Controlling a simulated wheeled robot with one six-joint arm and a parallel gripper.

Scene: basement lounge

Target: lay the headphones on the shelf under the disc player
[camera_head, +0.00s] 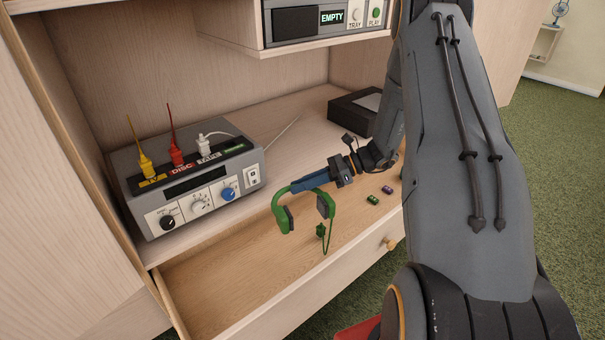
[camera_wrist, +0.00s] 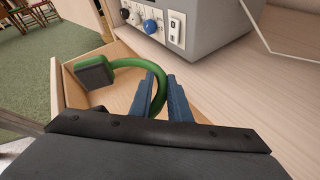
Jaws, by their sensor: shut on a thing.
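The green headphones (camera_head: 279,208), with dark ear pads, hang in my gripper (camera_head: 296,186) above the open drawer. My gripper's blue fingers are shut on the headband. A short green cord hangs below them. The wrist view shows the green band (camera_wrist: 151,68) at the fingers and one dark pad at the left. The disc player (camera_head: 292,24) reads EMPTY and sits on an upper board. The pale shelf (camera_head: 290,128) below it is bare in the middle.
A black box (camera_head: 345,112) stands at the right. The open drawer (camera_head: 225,275) holds two small items (camera_head: 373,199) at its right.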

